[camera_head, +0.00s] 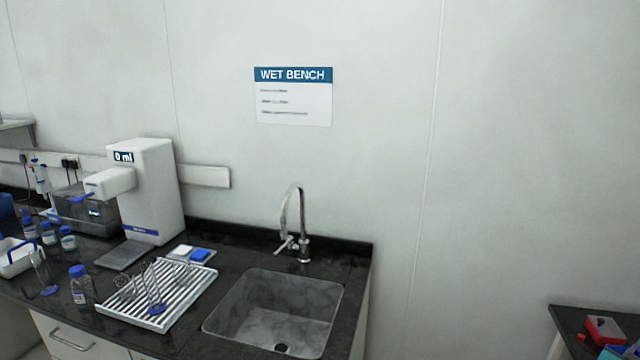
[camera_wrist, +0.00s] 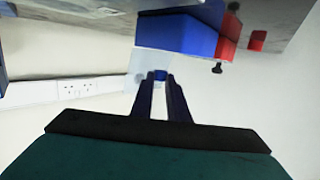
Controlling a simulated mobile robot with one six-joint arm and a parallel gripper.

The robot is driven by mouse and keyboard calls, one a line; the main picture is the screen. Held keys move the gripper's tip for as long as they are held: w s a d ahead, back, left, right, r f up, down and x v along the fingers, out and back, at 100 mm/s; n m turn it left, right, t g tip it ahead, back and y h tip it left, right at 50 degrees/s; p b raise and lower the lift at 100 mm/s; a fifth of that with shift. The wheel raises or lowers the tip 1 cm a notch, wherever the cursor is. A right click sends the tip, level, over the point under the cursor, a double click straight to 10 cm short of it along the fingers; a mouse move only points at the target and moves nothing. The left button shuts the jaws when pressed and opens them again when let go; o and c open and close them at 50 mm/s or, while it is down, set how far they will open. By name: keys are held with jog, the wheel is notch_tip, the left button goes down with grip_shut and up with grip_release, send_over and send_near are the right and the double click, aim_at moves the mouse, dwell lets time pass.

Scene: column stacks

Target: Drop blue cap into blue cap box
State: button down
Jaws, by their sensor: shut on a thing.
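In the wrist view my gripper (camera_wrist: 160,78) is shut on the blue cap (camera_wrist: 160,74), a small blue piece between the fingertips. The blue cap box (camera_wrist: 175,33) is a blue block-shaped box just beyond and above the fingertips in that picture, apart from the cap. Its opening is not visible there.
A red box (camera_wrist: 230,28) adjoins the blue one, with a small red piece (camera_wrist: 258,41) and a black knob (camera_wrist: 217,67) nearby. In the head view a red box (camera_head: 605,330) stands on the right bench. A sink (camera_head: 275,310) and drying rack (camera_head: 160,300) are left.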

jog(key=c, duration=1.6)
grip_release()
jog(key=shift+c, duration=0.2)
jog(key=shift+a, duration=0.1)
jog(key=b+v, duration=0.1)
jog(key=v, duration=1.2)
jog(key=shift+a+b, duration=0.3)
jog(key=shift+a, duration=0.05)
jog(key=shift+s, duration=0.1)
